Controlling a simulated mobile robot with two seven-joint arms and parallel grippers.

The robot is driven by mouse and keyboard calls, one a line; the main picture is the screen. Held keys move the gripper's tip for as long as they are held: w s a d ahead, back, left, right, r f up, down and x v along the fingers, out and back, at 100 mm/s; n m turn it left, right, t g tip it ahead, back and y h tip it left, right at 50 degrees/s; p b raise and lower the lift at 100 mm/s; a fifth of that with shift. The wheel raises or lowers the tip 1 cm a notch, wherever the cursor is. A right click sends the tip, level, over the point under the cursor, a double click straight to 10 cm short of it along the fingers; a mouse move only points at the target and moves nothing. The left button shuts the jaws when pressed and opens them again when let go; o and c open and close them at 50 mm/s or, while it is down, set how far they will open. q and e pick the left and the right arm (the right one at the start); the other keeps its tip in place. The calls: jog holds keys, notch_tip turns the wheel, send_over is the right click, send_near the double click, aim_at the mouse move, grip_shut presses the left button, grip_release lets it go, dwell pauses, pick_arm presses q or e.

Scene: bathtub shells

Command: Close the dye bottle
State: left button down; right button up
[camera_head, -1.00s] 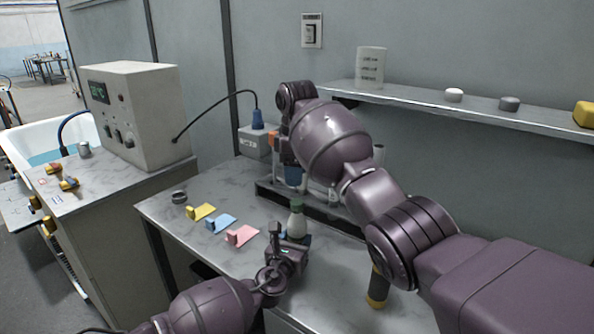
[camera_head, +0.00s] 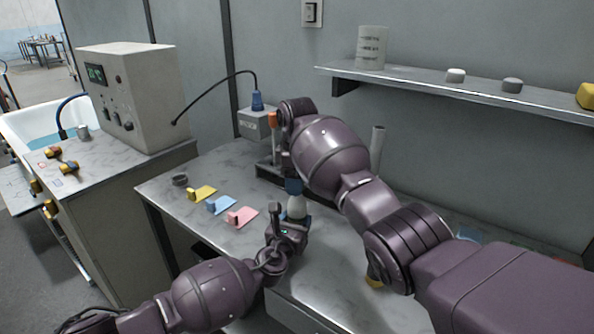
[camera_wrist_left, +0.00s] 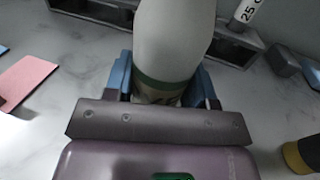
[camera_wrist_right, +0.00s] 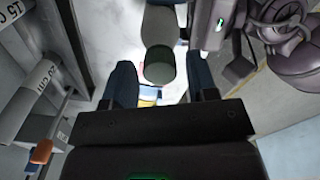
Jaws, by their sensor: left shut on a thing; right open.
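The dye bottle (camera_head: 297,207) is pale, with a green band and a label low on its body in the left wrist view (camera_wrist_left: 172,35). My left gripper (camera_head: 290,227) is shut around its lower part and holds it roughly upright. My right gripper (camera_head: 293,187) points down at the bottle's top. In the right wrist view, a dark green cap (camera_wrist_right: 160,66) sits at the bottle's end, between my open blue fingers, with space on both sides. Whether the cap is fully seated cannot be told. The head view hides the cap behind my right fingers.
A dark rack (camera_head: 268,172) stands behind the bottle. A wall shelf (camera_head: 430,88) with small items runs behind my right arm. The worktop's left part is mostly clear.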

jog(key=shift+f, duration=0.15)
jog(key=c, duration=0.9)
jog(key=m, duration=0.5)
jog(key=shift+m, duration=0.4)
jog(key=shift+c, duration=0.2)
jog(key=m, duration=0.5)
jog(key=shift+m, duration=0.4)
jog(key=o, duration=1.1)
